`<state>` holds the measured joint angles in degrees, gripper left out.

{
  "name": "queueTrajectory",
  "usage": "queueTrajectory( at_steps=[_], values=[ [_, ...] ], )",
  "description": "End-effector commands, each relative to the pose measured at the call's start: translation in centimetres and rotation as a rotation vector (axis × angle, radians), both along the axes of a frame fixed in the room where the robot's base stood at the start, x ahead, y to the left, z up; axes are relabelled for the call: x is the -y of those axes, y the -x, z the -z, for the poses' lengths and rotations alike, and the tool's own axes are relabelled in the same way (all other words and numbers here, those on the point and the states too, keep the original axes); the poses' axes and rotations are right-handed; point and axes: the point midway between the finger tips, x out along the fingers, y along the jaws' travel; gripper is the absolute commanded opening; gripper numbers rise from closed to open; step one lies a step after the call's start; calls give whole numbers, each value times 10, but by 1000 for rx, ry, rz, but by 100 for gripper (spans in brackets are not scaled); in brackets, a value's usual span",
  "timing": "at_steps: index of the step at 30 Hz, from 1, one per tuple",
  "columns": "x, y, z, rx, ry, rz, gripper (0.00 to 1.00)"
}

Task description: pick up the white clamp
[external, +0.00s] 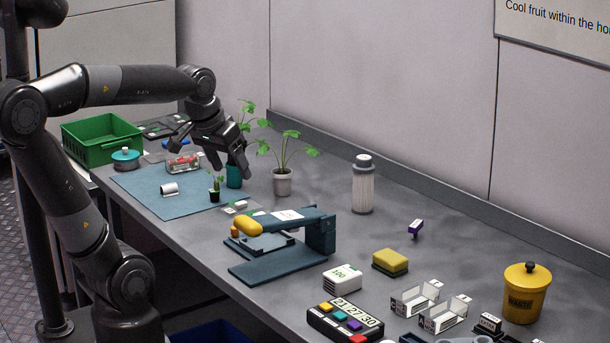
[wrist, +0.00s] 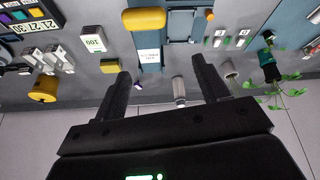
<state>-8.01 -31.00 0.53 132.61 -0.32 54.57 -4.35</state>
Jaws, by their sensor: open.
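My gripper (external: 230,168) is open and empty, raised above the far part of the bench near the potted plants. In the wrist view its two fingers (wrist: 160,68) stand wide apart with nothing between them. Small white pieces (external: 236,207) lie on the bench between the blue mat and the blue lever press. Similar small white pieces (wrist: 231,43) with green marks show right of the press in the wrist view. One may be the white clamp, but they are too small to tell.
The blue press (external: 268,270) with its yellow handle stands mid-bench. Nearby are a dark-potted seedling (external: 214,196), a white-potted plant (external: 282,183) and a clear-sided cylinder (external: 362,188). A green crate (external: 100,150) sits at the far left. Bench around the purple piece (external: 416,227) is fairly clear.

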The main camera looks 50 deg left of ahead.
Motion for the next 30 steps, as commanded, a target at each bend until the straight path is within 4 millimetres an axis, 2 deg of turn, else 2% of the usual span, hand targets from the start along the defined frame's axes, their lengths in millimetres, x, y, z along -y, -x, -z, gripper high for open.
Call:
queueTrajectory(
  at_steps=[3, 8, 15, 23, 30],
  values=[
    [-33, -31, -9, -39, 26, -120, 67],
    [-82, -67, -14, -86, 64, -274, 67],
    [-171, -110, -7, -150, 119, -507, 67],
    [-283, -132, 22, -214, 181, -760, 67],
    [-391, -125, 67, -272, 240, -991, 67]
  ],
)
